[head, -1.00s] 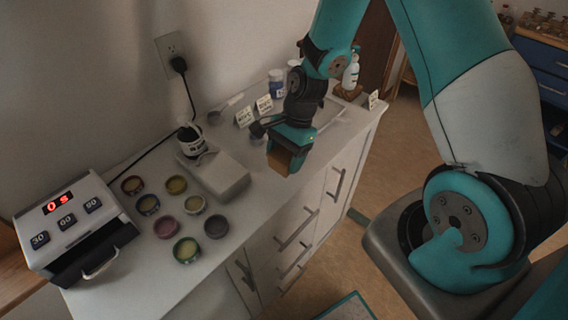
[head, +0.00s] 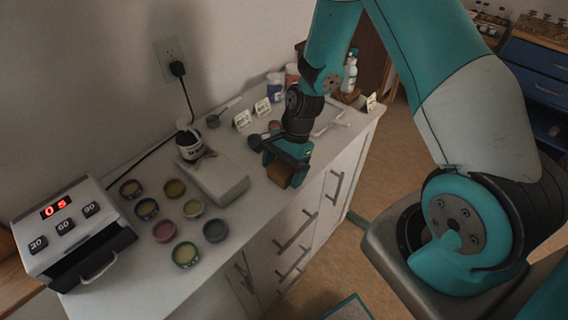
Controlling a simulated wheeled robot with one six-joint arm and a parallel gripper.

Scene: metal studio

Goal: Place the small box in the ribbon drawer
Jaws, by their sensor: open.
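My gripper (head: 284,170) hangs over the front part of the white counter, right of the grey scale-like device, and its jaws are open. A small brown box (head: 279,174) shows at the fingertips, partly covered by the gripper. I cannot tell whether the fingers touch it or whether it rests on the counter. The white cabinet below has drawer fronts (head: 312,213) with bar handles, and those in view look shut. No drawer label is readable, so I cannot tell which is the ribbon drawer.
Several small round tins (head: 193,208) stand on the counter to the left. A dark-and-white bottle (head: 190,143) stands on the grey device (head: 218,178). Small label cards (head: 262,107) and jars stand at the back.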

